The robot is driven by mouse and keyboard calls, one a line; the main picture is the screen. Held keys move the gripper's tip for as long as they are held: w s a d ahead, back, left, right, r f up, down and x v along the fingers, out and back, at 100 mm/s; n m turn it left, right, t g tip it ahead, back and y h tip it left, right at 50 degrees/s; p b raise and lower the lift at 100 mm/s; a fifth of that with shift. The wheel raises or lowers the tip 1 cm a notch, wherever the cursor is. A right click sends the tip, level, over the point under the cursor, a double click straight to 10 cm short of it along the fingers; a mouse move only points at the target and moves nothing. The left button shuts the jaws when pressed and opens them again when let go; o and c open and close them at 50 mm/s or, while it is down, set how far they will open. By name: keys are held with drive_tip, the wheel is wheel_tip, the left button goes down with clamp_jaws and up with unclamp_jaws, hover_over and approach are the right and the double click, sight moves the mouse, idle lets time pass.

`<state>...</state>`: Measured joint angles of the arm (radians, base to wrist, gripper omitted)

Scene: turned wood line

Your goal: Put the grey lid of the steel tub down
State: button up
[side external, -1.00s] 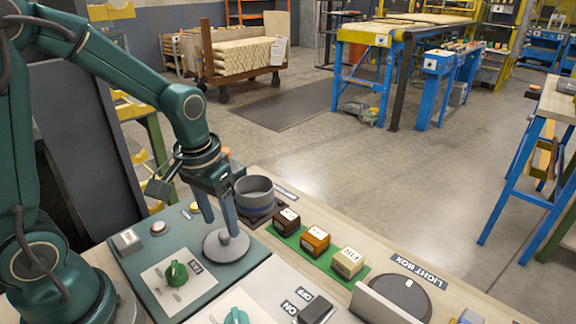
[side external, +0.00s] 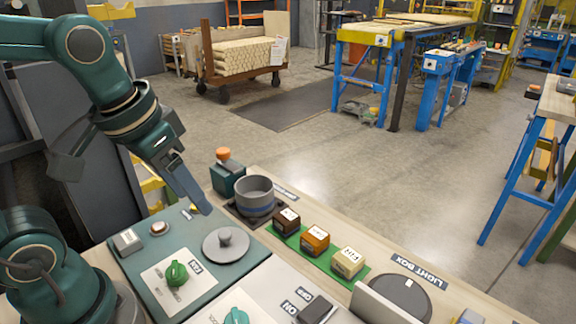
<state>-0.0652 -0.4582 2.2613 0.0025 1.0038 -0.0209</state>
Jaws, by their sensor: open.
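The grey lid (side external: 240,252), a round disc with a small knob on top, lies flat on the green panel at the table's left part. The steel tub (side external: 257,205) stands behind it to the right on a dark square base, its top uncovered. My gripper (side external: 206,210) is open and empty, above and to the left of the lid, apart from it. One finger partly hides the other.
Small labelled blocks (side external: 315,240) sit on a green strip to the right. A green knob (side external: 177,273) and a grey switch block (side external: 127,240) are on the panel near the lid.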

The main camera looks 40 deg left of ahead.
drive_tip(key=s, duration=0.1)
drive_tip(key=s+d+t, duration=0.1)
drive_tip(key=s+m, duration=0.1)
drive_tip(key=shift+d+f+t, duration=0.15)
drive_tip(key=shift+f+t, duration=0.25)
